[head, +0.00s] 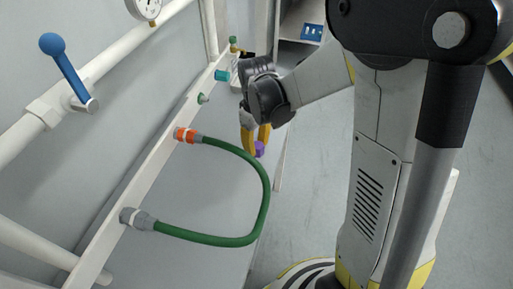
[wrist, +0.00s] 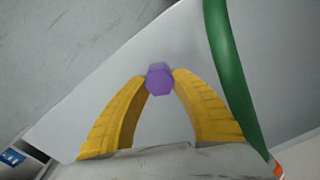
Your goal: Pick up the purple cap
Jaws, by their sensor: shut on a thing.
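The purple cap (wrist: 159,79) is small and faceted, and it sits between the two yellow fingertips of my gripper (wrist: 159,80) in the wrist view. My gripper is shut on it. In the head view the cap (head: 260,149) shows at the lower end of the yellow fingers of my gripper (head: 256,146). The gripper points down, and the cap appears held in the air, apart from the rail. The fingers hide part of the cap in the head view.
A green hose (head: 262,205) loops close below the gripper, from an orange fitting (head: 186,135) to a grey fitting (head: 138,218) on the white rail (head: 115,222). A teal fitting (head: 222,75) is farther along the rail. A blue-handled valve (head: 65,68) is at left.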

